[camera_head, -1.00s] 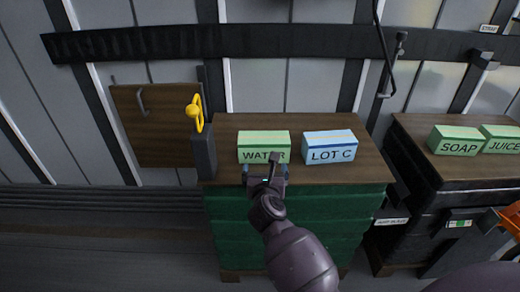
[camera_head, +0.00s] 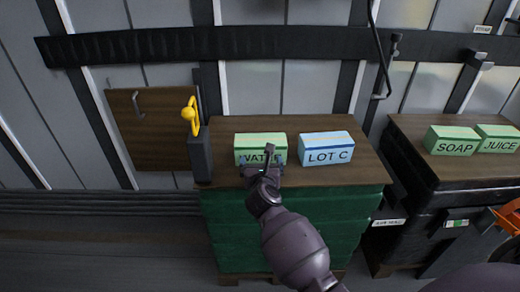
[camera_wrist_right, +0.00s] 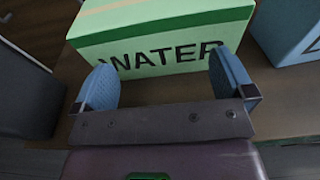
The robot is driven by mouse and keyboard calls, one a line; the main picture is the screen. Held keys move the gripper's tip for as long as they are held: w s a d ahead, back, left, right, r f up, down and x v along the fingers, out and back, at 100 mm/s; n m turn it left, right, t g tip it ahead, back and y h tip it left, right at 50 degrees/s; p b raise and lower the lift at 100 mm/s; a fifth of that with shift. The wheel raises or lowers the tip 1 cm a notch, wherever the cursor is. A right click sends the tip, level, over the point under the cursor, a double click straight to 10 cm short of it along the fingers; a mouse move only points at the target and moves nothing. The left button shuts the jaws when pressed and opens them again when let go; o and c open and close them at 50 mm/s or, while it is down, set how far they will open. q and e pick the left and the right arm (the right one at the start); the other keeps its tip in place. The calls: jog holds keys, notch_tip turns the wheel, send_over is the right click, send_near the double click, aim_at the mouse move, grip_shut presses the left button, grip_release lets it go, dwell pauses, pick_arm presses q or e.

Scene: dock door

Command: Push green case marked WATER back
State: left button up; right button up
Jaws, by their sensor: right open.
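The green case marked WATER (camera_head: 250,140) stands upright on the brown top of the dark green stack (camera_head: 340,212), left of the blue LOT C case. My right gripper (camera_head: 261,163) is in front of it and covers part of its label. In the wrist view, the gripper (camera_wrist_right: 164,72) is open, with its two blue fingers spread before the front face of the WATER case (camera_wrist_right: 160,55). The fingertips overlap the lower face; I cannot tell whether they touch it. Nothing is held between them. My left gripper is out of view.
The blue LOT C case (camera_head: 326,148) stands close at right with a narrow gap. A dark post (camera_head: 200,158) with a yellow handle (camera_head: 190,116) rises at left. Bare top lies behind WATER. SOAP (camera_head: 452,140) and JUICE (camera_head: 497,139) cases stand on the right stack.

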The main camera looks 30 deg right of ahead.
aim_at(261, 155)
jog(key=shift+w, duration=0.1)
